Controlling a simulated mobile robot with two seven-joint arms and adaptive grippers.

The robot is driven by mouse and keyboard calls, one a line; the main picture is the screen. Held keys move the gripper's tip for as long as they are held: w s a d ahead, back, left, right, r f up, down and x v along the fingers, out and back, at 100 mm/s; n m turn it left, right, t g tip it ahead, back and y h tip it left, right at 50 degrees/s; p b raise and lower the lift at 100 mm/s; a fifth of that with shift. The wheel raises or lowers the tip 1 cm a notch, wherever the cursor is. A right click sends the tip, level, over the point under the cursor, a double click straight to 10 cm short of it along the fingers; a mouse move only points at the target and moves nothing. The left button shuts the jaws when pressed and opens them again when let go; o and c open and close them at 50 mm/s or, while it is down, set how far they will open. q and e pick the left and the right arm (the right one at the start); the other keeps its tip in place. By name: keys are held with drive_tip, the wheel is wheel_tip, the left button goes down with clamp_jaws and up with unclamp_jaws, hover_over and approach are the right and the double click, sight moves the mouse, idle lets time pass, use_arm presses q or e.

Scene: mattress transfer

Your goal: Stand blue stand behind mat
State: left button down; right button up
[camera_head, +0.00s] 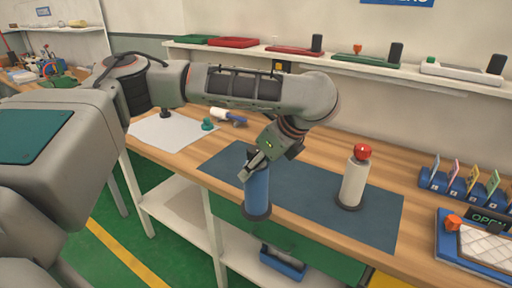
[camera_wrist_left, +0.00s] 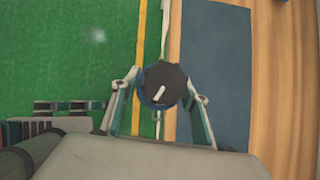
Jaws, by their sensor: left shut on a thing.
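The blue stand (camera_head: 258,188) is an upright blue cylinder with a dark round base. My left gripper (camera_head: 257,168) is shut on its upper part, reaching down from above. The dark blue mat (camera_head: 310,192) lies flat on the wooden table. In the head view the stand overlaps the mat's front left edge; whether its base touches anything is unclear. In the left wrist view the stand's dark top (camera_wrist_left: 161,86) sits between the fingers, over the table's front edge, with the mat (camera_wrist_left: 215,75) to its right. My right gripper is not in view.
A white bottle-like stand (camera_head: 354,180) with a red top stands on the mat's right part. Behind the mat is a strip of bare table (camera_head: 320,142). A white sheet (camera_head: 165,132) lies left, a card rack (camera_head: 465,187) and blue tray (camera_head: 450,250) right. A loaded shelf (camera_head: 400,75) runs above.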

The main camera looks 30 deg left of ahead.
sight(252, 220)
use_arm(q)
drive_tip(key=s+f+n+g, duration=0.1)
drive_tip(key=f+n, duration=0.1)
drive_tip(key=n, duration=0.1)
drive_tip(key=s+d+f+n+g, duration=0.1)
drive_tip(key=s+n+g, duration=0.1)
drive_tip(key=n, duration=0.1)
drive_tip(key=s+f+n+g+h, duration=0.1)
drive_tip(key=f+n+g, duration=0.1)
drive_tip(key=n, duration=0.1)
drive_tip(key=shift+s+d+f+n, duration=0.15)
drive_tip(key=shift+d+f+n, duration=0.15)
drive_tip(key=shift+f, duration=0.05)
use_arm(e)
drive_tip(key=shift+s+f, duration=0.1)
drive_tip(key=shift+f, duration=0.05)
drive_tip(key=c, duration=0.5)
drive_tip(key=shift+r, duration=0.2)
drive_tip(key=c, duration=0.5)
use_arm(q)
drive_tip(key=s+d+f+n+g+h, duration=0.1)
drive_tip(key=s+f+n+h, duration=0.3)
drive_tip(key=n, duration=0.6)
drive_tip(key=shift+d+f+n+g+h, duration=0.3)
drive_tip(key=shift+g+h, duration=0.4)
drive_tip(key=shift+g, duration=0.2)
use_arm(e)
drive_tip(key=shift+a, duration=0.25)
